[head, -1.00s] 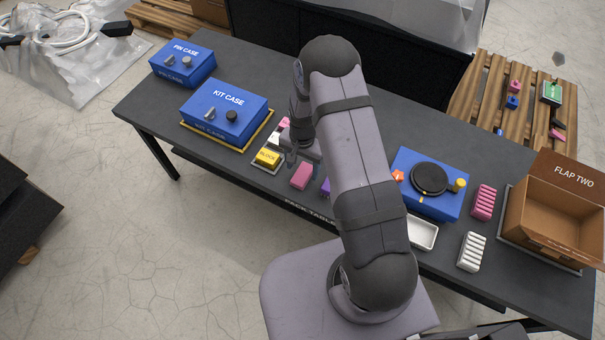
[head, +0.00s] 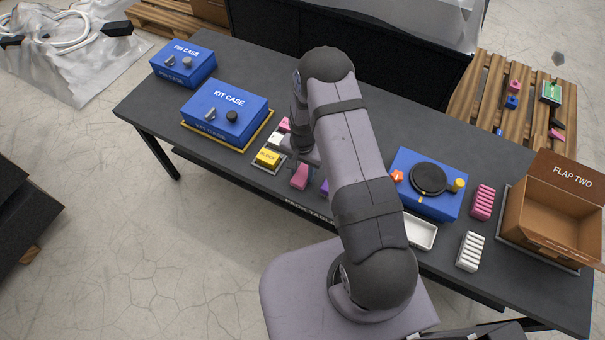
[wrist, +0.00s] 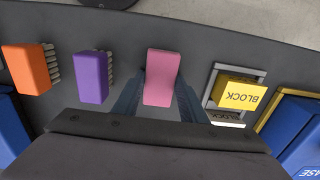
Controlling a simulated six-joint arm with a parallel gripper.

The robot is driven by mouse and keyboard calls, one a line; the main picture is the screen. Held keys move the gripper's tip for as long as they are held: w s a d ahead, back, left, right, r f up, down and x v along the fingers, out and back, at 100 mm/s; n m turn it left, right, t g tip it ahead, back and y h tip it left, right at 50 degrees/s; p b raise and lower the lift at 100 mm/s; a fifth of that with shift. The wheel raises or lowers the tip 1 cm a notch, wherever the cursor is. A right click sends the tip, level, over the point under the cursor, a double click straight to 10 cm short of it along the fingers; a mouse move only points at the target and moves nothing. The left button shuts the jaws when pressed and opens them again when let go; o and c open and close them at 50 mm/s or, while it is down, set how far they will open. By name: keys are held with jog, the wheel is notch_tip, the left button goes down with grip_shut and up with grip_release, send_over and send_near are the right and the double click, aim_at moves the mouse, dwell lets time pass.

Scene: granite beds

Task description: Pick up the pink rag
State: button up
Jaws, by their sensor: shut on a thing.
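The pink rag (wrist: 162,78) is a smooth, block-like pink piece, standing between my two fingers in the wrist view. My gripper (wrist: 160,95) is shut on it, with one dark finger along each side. In the head view the pink rag (head: 299,178) shows just below my gripper (head: 299,162), near the table's front edge. My arm covers part of the gripper there. I cannot tell whether the rag is clear of the table.
A purple piece (wrist: 91,78) and an orange piece (wrist: 27,70), both with comb-like edges, lie to the left in the wrist view. A yellow block (wrist: 240,93) in a grey tray is close on the right. The blue kit case (head: 245,105) stands farther left in the head view.

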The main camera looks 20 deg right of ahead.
aim_at(301, 172)
notch_tip(301, 172, up, 10)
jog(key=b, duration=0.1)
dwell(0.7)
jog(key=shift+o, duration=0.9)
jog(key=shift+w+a+f+n+b, duration=0.1)
jog(key=shift+w+n+b, duration=0.25)
jog(key=shift+w, duration=0.1)
jog(key=shift+c, duration=0.5)
jog(key=w+a+n+b, duration=0.2)
jog(key=w+n, duration=0.5)
jog(key=n, duration=0.1)
jog(key=w+a+n+b, duration=0.2)
jog(key=w+n, duration=0.5)
jog(key=n, duration=0.2)
jog(key=shift+w+a+r+b, duration=0.25)
jog(key=shift+a+r+b, duration=0.05)
jog(key=shift+r, duration=0.1)
